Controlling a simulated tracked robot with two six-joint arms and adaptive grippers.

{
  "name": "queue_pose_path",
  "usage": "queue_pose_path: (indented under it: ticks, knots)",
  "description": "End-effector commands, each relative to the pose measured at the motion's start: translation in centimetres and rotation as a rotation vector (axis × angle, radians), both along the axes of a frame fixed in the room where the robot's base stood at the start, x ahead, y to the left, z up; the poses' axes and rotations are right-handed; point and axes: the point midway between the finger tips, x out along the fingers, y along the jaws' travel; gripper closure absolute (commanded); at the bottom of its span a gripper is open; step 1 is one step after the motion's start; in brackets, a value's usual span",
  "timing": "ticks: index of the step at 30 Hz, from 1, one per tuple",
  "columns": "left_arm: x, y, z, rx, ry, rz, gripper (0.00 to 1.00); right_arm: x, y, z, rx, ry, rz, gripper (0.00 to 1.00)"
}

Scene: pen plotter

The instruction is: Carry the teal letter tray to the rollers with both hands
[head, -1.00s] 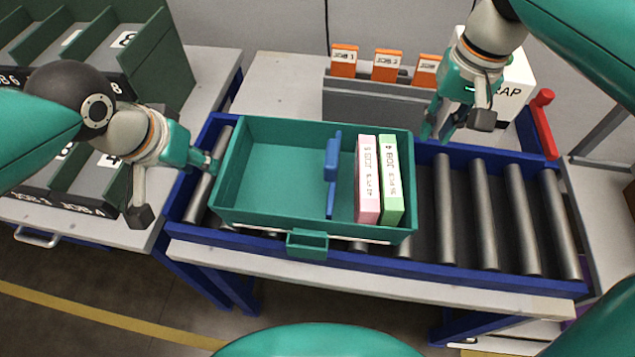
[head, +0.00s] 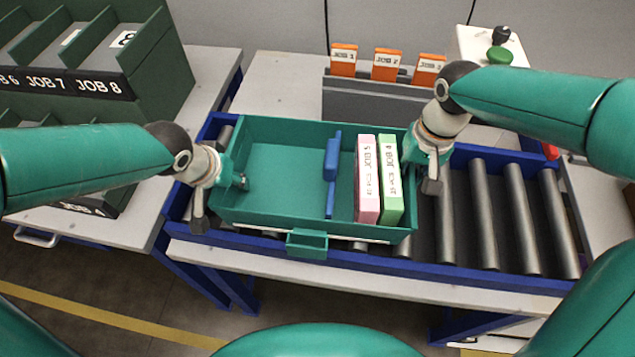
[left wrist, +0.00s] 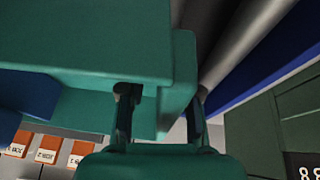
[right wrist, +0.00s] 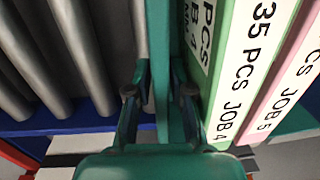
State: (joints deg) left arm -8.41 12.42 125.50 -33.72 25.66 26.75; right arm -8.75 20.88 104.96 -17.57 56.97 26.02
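The teal letter tray (head: 270,222) sits on the left part of the roller conveyor (head: 480,210). It holds a pink binder (head: 368,180), a green binder (head: 390,180) and a blue divider (head: 332,170). My left gripper (head: 220,203) is open with its fingers straddling the tray's left wall; the left wrist view (left wrist: 162,95) shows the wall between spread fingers. My right gripper (head: 424,172) straddles the right wall beside the green binder. In the right wrist view (right wrist: 160,85) its fingers stand either side of the wall, apparently not clamped. Its inner finger is hidden in the head view.
Bare rollers lie to the right of the tray, within the blue frame (head: 330,262). Orange job cards (head: 387,65) stand on a grey holder behind. A green sorting rack (head: 140,60) stands at the left; a white box (head: 475,42) is at the back right.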

Motion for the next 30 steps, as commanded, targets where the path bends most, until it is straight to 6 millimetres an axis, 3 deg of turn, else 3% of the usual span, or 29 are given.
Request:
queue_pose_path:
  ticks: [6,10,13,30]
  knots:
    - [0.00,0.01,-0.01,0.000,0.000,0.000,0.67,-0.01,0.00,-0.02,0.000,0.000,0.000,0.79]
    - [0.01,0.00,0.01,0.000,0.000,0.000,0.87,0.00,0.01,-0.01,0.000,0.000,0.000,0.99]
    - [0.01,-0.03,0.03,0.000,-0.001,0.000,1.00,0.01,0.04,0.00,0.000,0.000,0.000,1.00]
    - [0.09,-0.31,0.65,-0.004,-0.006,-0.005,1.00,0.06,0.33,0.62,0.006,-0.004,0.000,1.00]
